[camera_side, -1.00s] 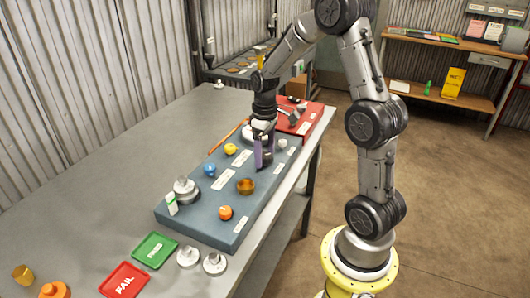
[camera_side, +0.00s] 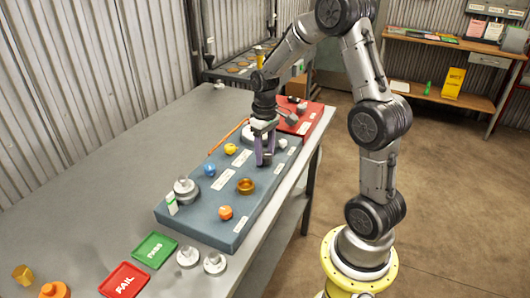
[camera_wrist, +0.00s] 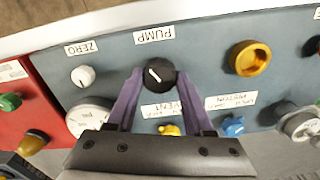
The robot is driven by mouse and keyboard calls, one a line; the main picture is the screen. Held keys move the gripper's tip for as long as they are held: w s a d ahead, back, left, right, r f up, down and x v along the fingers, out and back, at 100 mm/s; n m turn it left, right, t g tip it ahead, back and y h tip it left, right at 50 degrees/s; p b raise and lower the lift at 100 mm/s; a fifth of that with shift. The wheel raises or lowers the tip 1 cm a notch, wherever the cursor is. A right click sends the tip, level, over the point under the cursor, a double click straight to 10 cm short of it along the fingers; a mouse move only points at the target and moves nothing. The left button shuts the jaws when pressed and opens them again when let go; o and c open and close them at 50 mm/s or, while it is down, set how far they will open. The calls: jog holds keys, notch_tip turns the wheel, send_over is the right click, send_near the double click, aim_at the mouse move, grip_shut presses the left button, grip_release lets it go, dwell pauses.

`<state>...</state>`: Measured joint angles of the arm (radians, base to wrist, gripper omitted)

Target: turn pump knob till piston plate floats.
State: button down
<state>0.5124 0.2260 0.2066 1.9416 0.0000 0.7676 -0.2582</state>
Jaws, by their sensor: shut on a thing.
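The black pump knob (camera_wrist: 160,77) with a white pointer mark sits below the PUMP label (camera_wrist: 155,35) in the wrist view. My gripper (camera_wrist: 159,76) has its purple fingers on both sides of the knob, shut on it. The silver piston stack (camera_side: 185,189) stands at the panel's left end, beside a small white and green marker (camera_side: 171,204). I cannot tell whether its plate floats. It is partly cut off in the wrist view (camera_wrist: 300,125).
Near the knob are a white zero knob (camera_wrist: 83,76), a dial gauge (camera_wrist: 88,119), a yellow vent knob (camera_wrist: 169,130), a blue knob (camera_wrist: 233,126) and a brass cup (camera_wrist: 249,58). A red panel (camera_side: 303,121) adjoins. Green PASS (camera_side: 155,250) and red FAIL (camera_side: 124,281) plates lie in front.

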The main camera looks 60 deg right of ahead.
aim_at(265, 155)
jog(key=shift+c, duration=1.4)
grip_release()
jog(key=shift+r, duration=0.1)
notch_tip(265, 155, up, 14)
jog(key=shift+f, duration=0.2)
